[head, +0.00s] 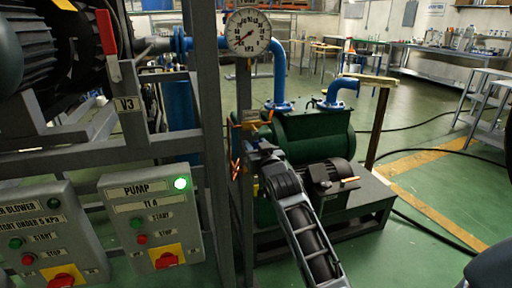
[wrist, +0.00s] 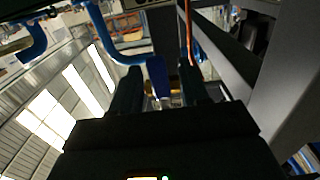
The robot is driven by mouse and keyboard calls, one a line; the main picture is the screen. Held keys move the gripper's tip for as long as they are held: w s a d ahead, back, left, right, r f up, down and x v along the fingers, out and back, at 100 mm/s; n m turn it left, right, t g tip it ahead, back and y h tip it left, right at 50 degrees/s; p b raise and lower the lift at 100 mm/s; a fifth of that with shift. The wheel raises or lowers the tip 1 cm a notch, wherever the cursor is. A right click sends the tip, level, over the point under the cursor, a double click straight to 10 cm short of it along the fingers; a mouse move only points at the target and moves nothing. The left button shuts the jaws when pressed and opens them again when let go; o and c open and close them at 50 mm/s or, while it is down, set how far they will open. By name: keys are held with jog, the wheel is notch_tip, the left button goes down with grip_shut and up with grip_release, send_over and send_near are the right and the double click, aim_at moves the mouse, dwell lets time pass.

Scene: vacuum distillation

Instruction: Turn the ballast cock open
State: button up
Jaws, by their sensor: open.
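My gripper (head: 252,148) is at the steel upright beside the green vacuum pump (head: 315,135), partly hidden by my own arm. In the wrist view my gripper (wrist: 161,90) is open, with its two dark fingers apart. A blue part (wrist: 157,74) shows between the fingers; I cannot tell if it is touched. A thin orange-red lever or strip (head: 235,166) is just left of the gripper in the head view. An orange strip (wrist: 189,35) also shows in the wrist view beyond the right finger. I cannot tell for certain which part is the ballast cock.
A dial gauge (head: 248,32) stands on the upright. The pump control box (head: 150,222) with a lit green lamp and the red-handled V3 valve (head: 107,32) are at left. A motor (head: 328,175) sits before the pump.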

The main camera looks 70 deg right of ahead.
jog(key=shift+w+d, duration=0.1)
grip_shut()
dwell(0.4)
